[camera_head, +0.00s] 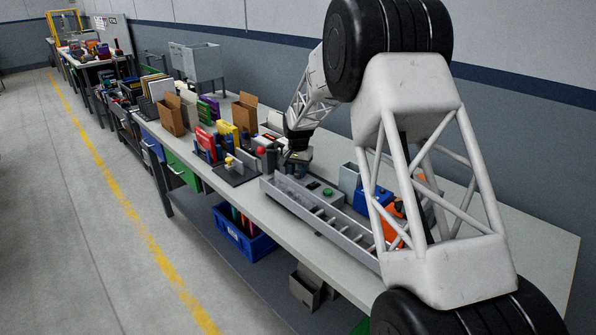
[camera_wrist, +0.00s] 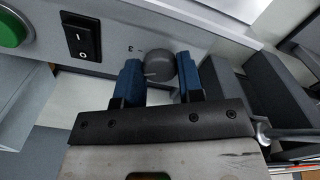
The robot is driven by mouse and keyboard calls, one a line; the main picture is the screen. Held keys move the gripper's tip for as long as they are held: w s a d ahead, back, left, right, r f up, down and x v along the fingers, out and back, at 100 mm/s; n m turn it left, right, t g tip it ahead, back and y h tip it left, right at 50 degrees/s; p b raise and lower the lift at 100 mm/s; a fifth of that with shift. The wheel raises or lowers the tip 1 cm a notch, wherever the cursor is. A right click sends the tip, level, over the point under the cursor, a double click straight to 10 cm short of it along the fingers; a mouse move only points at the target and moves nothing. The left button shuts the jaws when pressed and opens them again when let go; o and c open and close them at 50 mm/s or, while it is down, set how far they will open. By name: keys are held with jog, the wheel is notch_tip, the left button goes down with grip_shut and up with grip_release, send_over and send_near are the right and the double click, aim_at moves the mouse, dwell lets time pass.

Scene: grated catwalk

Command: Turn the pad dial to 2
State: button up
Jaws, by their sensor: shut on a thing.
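The pad dial (camera_wrist: 160,68) is a round dark grey knob with a pale pointer line, on the grey control pad (camera_wrist: 200,22) in the wrist view. A small printed mark like a 3 sits beside it; the other marks are hidden or too small to read. My gripper (camera_wrist: 161,77) has its blue fingertips on either side of the dial and is shut on it. In the head view my gripper (camera_head: 297,162) is over the far end of the control pad (camera_head: 312,186), and the dial is hidden there.
The pad also carries a black rocker switch (camera_wrist: 82,38) and a green button (camera_wrist: 10,30). A long grey tray (camera_head: 312,212) runs in front of the pad. A blue box (camera_head: 372,197) stands to the right. Folders and cardboard boxes (camera_head: 172,115) crowd the bench to the left.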

aim_at(298, 172)
jog(key=shift+n, duration=1.6)
jog(key=o, duration=0.9)
jog(key=shift+r, duration=0.15)
jog(key=shift+r, duration=3.75)
jog(key=shift+s+r, duration=0.1)
